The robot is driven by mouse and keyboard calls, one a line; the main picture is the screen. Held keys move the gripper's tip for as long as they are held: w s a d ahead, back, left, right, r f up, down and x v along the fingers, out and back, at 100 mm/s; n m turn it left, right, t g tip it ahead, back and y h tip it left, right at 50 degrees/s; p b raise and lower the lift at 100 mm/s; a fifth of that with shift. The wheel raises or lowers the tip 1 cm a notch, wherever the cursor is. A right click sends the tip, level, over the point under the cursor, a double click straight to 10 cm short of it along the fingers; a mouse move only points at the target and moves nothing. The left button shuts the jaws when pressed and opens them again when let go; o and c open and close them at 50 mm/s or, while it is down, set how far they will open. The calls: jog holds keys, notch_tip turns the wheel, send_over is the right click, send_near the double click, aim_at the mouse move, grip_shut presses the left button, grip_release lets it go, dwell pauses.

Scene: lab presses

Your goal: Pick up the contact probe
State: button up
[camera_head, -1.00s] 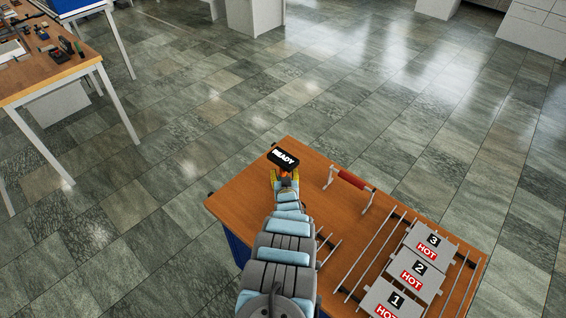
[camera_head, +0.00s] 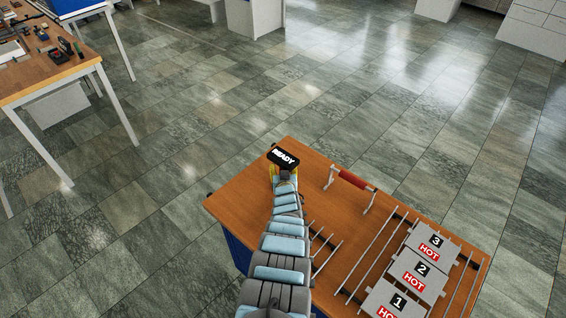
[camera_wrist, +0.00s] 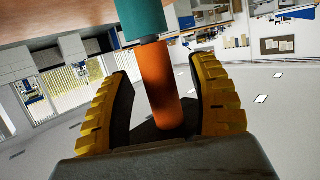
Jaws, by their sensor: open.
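An orange rod with a teal upper part, which I take to be the contact probe (camera_wrist: 160,85), stands between the two fingers of my gripper (camera_wrist: 165,105) in the wrist view. The yellow ribbed fingers are open, with a visible gap on the left of the rod; the right finger is closer to it. In the head view my gripper (camera_head: 285,176) is at the far left part of the wooden bench, just below a black READY sign (camera_head: 284,157). The rod is hidden there.
The wooden bench (camera_head: 245,200) carries a red bar on a grey stand (camera_head: 350,180) right of my gripper. Plates marked 1, 2 and 3 with HOT labels (camera_head: 421,276) lie among metal rails at the right. Another cluttered table (camera_head: 85,60) stands at upper left.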

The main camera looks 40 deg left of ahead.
grip_shut()
jog(key=shift+r, duration=0.2)
